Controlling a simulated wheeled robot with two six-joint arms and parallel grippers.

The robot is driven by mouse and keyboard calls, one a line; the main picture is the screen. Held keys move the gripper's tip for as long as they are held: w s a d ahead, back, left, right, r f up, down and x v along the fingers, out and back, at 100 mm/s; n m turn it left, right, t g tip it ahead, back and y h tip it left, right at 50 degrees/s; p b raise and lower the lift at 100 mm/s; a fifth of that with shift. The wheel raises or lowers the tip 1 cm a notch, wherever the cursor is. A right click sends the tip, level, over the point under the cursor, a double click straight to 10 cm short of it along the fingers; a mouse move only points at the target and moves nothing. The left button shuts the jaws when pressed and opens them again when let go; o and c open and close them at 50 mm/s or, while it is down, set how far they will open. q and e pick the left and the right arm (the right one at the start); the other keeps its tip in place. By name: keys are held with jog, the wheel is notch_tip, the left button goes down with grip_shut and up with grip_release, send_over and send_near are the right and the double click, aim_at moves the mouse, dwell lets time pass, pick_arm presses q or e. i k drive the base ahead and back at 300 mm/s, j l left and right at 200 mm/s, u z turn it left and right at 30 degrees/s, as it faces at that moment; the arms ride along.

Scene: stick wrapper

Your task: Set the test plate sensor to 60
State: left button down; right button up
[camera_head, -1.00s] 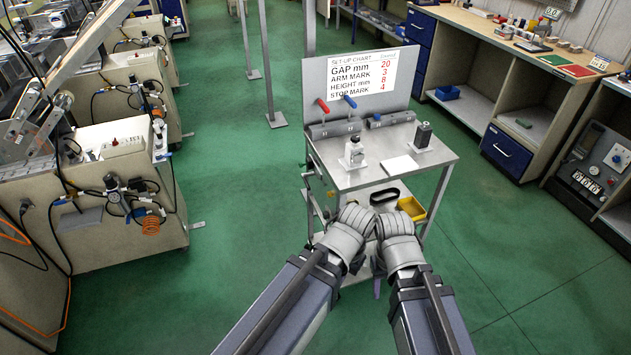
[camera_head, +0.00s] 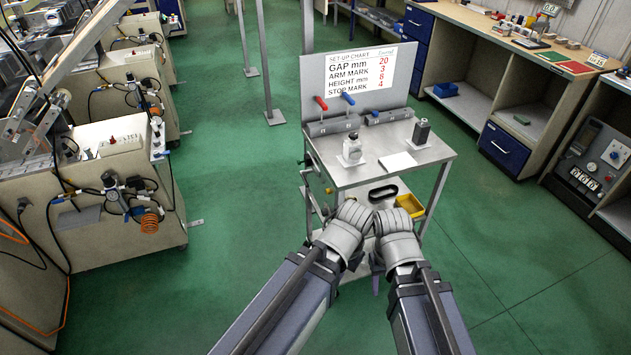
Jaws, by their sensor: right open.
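I cannot single out a test plate sensor for certain. A dark panel (camera_head: 598,165) at the right edge has a round dial, a knob and a row of small white number windows, too small to read. My left gripper (camera_head: 353,213) and right gripper (camera_head: 392,221) are side by side in front of a steel cart, apart from both devices. The right one is open, with nothing visible in it. The left one's fingers are hidden from this angle.
The steel cart (camera_head: 434,153) carries a set-up chart (camera_head: 361,70), red and blue handles, a small bottle-like item (camera_head: 352,150) and a yellow bin (camera_head: 410,205). Machines (camera_head: 110,195) line the left. The green floor (camera_head: 235,170) is open between them and the cart.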

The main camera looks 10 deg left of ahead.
aim_at(306, 160)
jog(key=i+j, duration=0.3)
jog(key=i, duration=0.2)
jog(key=i+j, duration=0.25)
jog(key=i, duration=0.25)
